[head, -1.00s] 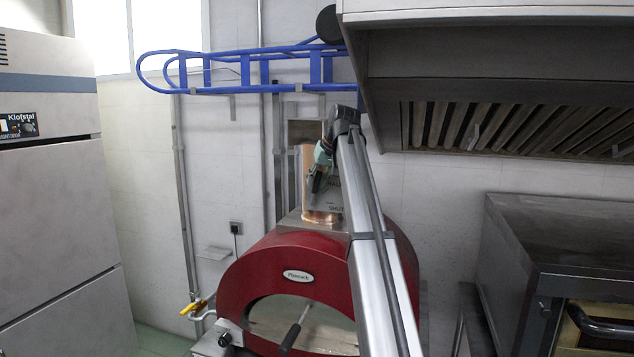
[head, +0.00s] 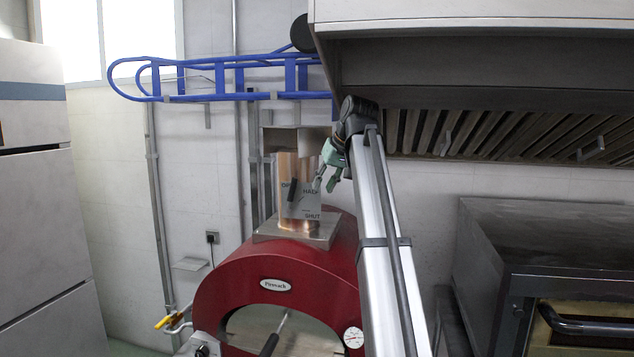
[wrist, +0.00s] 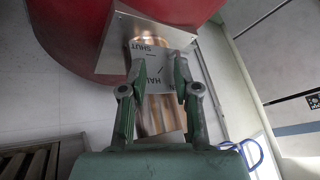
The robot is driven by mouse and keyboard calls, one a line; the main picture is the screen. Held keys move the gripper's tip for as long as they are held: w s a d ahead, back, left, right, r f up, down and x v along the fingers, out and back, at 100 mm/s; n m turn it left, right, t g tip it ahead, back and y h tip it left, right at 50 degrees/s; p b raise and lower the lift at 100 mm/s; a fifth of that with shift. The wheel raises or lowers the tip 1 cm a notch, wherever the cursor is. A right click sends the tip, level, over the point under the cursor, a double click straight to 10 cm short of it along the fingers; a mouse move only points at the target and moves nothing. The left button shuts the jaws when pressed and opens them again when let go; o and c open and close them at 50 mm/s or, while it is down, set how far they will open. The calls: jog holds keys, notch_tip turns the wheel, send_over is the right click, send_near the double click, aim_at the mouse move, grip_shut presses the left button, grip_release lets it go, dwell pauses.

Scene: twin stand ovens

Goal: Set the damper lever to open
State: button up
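The damper plate (head: 304,207) is a pale metal sheet on the copper flue above the red oven (head: 225,276). It carries the words OPEN, HALF and SHUT. The dark damper lever (head: 292,189) stands nearly upright at the plate's upper left, partly over the OPEN word. My gripper (head: 324,181) is to the right of the lever, apart from it, near the plate's right edge. In the wrist view the plate (wrist: 150,62) shows upside down between my open, empty fingers (wrist: 158,66).
A blue rack (head: 225,80) is on the wall above and left of the flue. A grey extraction hood (head: 470,60) overhangs at the right. A steel oven (head: 540,235) stands at the lower right. A pale cabinet (head: 45,210) stands at the left.

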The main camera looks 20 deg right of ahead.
aim_at(294, 189)
jog(key=shift+f, duration=0.1)
grip_shut()
jog(key=s+a+f+m+t+b, duration=0.1)
jog(key=a+f+m+t+b, duration=0.3)
jog(key=f, duration=0.3)
jog(key=s+a+f+m+t+b, duration=0.1)
jog(key=a+f+m+t+b, duration=0.25)
jog(key=f, duration=0.45)
notch_tip(294, 189, up, 9)
jog(key=d+m+t+h, duration=0.25)
jog(key=m+t, duration=0.35)
jog(key=m, duration=0.7)
jog(key=shift+n+h, duration=0.25)
jog(key=shift+h, duration=0.1)
jog(key=w+p, duration=0.1)
jog(key=w, duration=0.2)
jog(key=w+r+p, duration=0.1)
jog(key=w, duration=0.3)
jog(key=w+p, duration=0.1)
jog(key=w, duration=0.2)
jog(key=shift+w+d+r, duration=0.25)
jog(key=shift+w+p, duration=0.45)
jog(key=shift+w, duration=0.4)
